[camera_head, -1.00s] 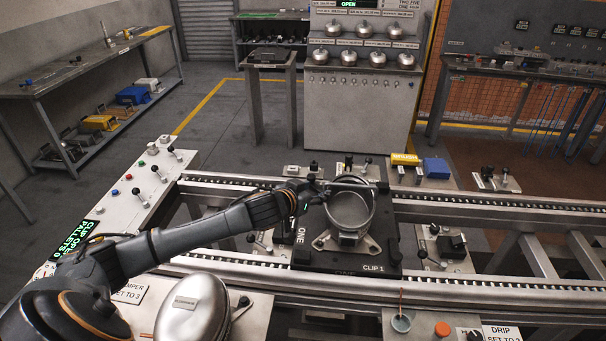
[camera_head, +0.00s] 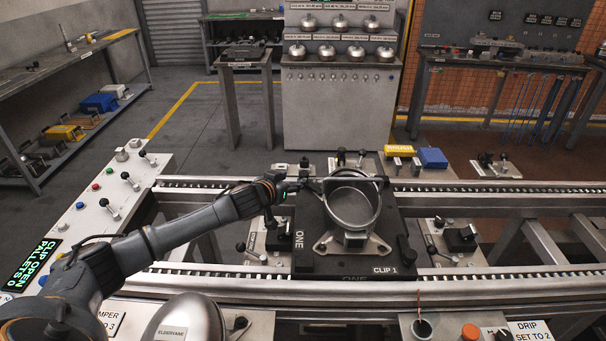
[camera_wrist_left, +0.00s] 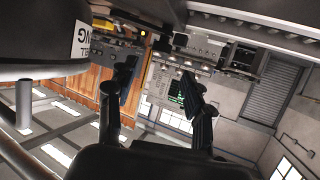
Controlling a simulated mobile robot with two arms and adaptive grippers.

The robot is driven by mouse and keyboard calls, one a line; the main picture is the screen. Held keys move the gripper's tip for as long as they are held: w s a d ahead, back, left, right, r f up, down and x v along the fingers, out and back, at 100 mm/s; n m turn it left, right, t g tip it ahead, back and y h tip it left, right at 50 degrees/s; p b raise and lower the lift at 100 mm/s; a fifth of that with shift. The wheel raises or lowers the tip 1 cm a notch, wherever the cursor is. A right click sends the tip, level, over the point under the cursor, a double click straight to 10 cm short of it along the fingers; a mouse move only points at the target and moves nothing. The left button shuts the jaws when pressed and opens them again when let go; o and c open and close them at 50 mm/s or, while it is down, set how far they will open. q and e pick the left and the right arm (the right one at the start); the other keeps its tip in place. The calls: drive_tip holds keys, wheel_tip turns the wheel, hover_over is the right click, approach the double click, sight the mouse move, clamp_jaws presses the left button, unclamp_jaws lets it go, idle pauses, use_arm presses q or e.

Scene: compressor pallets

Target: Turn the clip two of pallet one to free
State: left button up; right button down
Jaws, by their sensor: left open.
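Pallet one (camera_head: 305,262) is a black plate marked ONE and CLIP 1, on the rail line in front of me. It bears an open grey metal housing (camera_head: 350,207) in a metal bracket. The front clip (camera_head: 356,240) is above the CLIP 1 label. I cannot make out clip two; no label for it shows. My left gripper (camera_head: 310,186) is at the pallet's back left corner, beside the housing's rim. In the left wrist view its two dark fingers (camera_wrist_left: 157,80) are apart with nothing between them. My right gripper is out of view.
Rails (camera_head: 480,201) run left and right of the pallet. A control panel (camera_head: 110,200) with levers and a CLIP OPEN PALLETS 0 display stands at left. A silver dome (camera_head: 187,320) is in front. Lever blocks (camera_head: 452,240) flank the pallet.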

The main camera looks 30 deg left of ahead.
sight(302, 175)
use_arm(q)
drive_tip(key=x, duration=0.9)
drive_tip(key=shift+a, duration=0.1)
clamp_jaws()
